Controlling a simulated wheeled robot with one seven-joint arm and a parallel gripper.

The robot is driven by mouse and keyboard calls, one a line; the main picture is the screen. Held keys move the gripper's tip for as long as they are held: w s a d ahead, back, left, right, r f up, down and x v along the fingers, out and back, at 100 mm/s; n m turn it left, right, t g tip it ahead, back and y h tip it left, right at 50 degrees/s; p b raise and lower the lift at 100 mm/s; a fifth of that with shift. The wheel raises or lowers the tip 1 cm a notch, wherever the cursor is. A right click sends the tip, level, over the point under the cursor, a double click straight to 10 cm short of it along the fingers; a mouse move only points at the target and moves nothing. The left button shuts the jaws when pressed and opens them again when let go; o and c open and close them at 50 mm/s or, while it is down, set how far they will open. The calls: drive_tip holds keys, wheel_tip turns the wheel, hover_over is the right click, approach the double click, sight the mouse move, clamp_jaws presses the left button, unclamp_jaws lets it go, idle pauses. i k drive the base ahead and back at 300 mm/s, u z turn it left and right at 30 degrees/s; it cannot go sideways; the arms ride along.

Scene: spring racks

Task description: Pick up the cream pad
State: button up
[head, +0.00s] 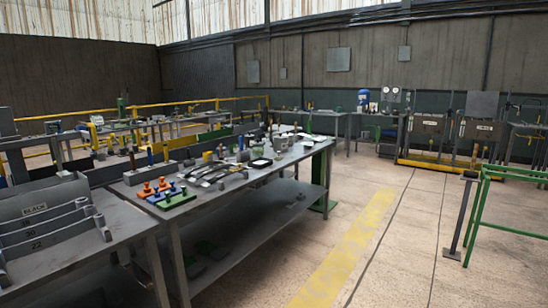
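A small pale item with a dark edge (261,164) lies flat on the long grey workbench (268,178), right of the metal tools. It may be the cream pad, but it is too small to be sure. Other pale items (307,143) lie farther back near the bench's right edge, and I cannot tell what they are. My gripper is not in view.
Orange, blue and green clamp-like pieces (173,197) stand at the bench's near end. A grey bench with numbered curved racks (45,232) is at the left. A green rail frame (484,210) stands at the right. The floor with a yellow stripe (345,250) is clear.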

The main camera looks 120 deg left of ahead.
sight(279, 158)
drive_tip(key=u, duration=3.75)
drive_tip(key=k, duration=0.8)
drive_tip(key=i, duration=0.8)
drive_tip(key=z, duration=0.05)
